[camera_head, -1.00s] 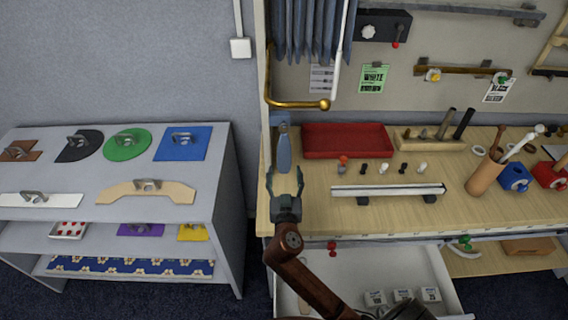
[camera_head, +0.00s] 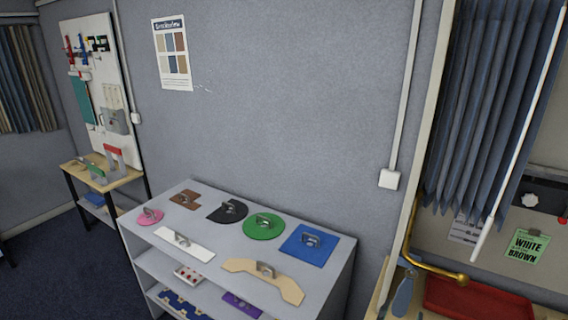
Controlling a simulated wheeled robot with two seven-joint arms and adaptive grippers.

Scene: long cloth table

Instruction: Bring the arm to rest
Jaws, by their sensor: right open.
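My right gripper (camera_head: 401,315) is open at the bottom edge of the head view. Only its fingertips show there, close to the lower end of a blue tool (camera_head: 403,291) at the left end of the workbench. I cannot tell whether they touch it. The rest of my right arm is below the picture. My left gripper is not in view.
A grey shelf unit (camera_head: 208,256) holds flat handled pieces, among them a green disc (camera_head: 264,226) and a blue square (camera_head: 312,243). A red tray (camera_head: 470,300) lies at lower right. A brass rail (camera_head: 432,266) and grey-blue curtain (camera_head: 487,110) are near.

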